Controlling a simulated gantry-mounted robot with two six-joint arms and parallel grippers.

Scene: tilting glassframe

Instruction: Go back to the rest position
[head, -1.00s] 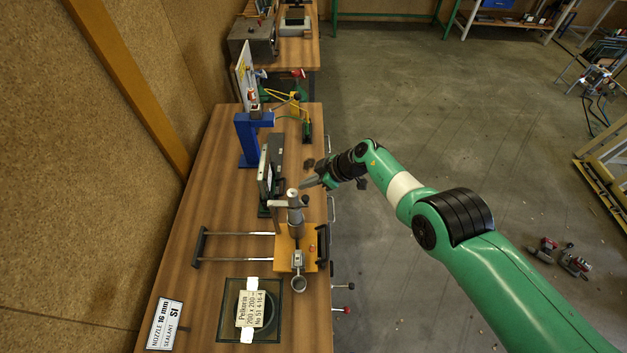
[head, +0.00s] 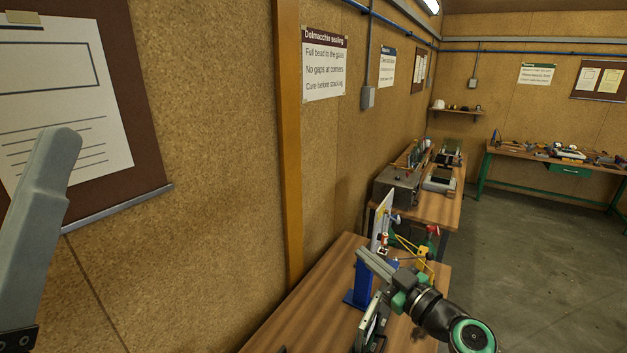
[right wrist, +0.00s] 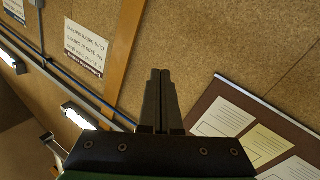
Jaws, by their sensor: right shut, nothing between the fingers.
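My right gripper (head: 374,262) is raised above the workbench (head: 318,300), its fingers pointing up and left in the head view. In the right wrist view its two dark fingers (right wrist: 160,98) lie together with nothing between them, against the cork wall and posters. A large grey finger of my left gripper (head: 40,225) stands close to the camera at the left edge of the head view. Its other finger is not visible, so its opening cannot be told. The upright framed glass panel (head: 370,325) is at the bottom, partly behind my right arm.
A blue stand (head: 357,292) is on the bench just behind my right gripper. The cork wall (head: 215,150) with a wooden post (head: 289,140) runs along the left. A second bench (head: 440,208) stands beyond. Open floor (head: 530,250) lies to the right.

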